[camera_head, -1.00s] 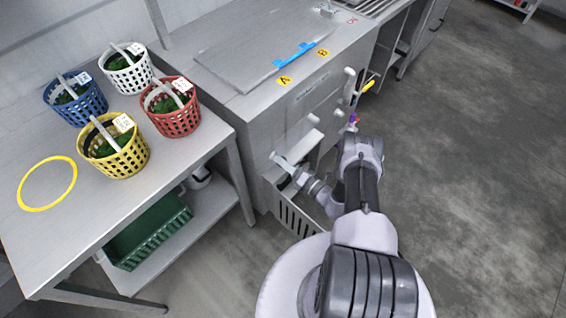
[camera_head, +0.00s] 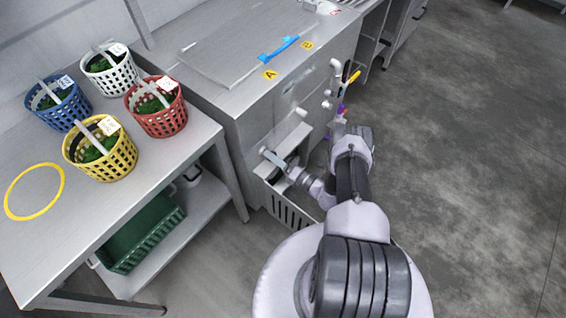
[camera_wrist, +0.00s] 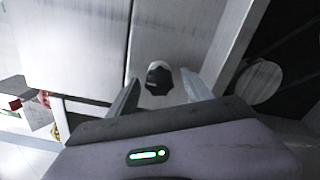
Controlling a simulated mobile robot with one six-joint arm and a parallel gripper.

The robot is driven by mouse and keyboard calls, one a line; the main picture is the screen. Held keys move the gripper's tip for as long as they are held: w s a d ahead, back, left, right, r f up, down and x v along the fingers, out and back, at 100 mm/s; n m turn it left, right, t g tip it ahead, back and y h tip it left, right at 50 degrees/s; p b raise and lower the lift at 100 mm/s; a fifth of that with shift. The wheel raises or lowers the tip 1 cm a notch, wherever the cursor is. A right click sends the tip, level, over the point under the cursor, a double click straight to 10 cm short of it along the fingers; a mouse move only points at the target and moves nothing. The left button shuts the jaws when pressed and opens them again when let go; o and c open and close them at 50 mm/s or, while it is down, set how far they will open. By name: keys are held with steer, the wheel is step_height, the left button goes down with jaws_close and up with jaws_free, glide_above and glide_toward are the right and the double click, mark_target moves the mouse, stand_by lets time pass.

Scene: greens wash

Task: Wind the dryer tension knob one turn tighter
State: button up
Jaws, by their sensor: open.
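A small knob with a dark, faceted face and a pale rim (camera_wrist: 158,80) shows in the wrist view, against a pale metal panel. My gripper (camera_wrist: 160,77) is open, with one finger on each side of the knob and visible gaps between. I cannot tell how deep the fingers reach around it. In the head view my gripper (camera_head: 277,160) is at the lower front of the steel washing unit (camera_head: 240,108), close to a small pale round end (camera_head: 264,151) that seems to be the knob. No marking of the knob's turn is readable.
A perforated grey bin (camera_head: 290,212) sits just below my gripper. Pipes and valves (camera_head: 334,85) stick out of the unit's front to the right. The table (camera_head: 110,210) at left holds several baskets of greens. The floor at right is clear.

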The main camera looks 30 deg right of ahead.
steer(key=p+v, duration=0.3)
steer(key=v, duration=1.4)
steer(key=shift+p, duration=0.3)
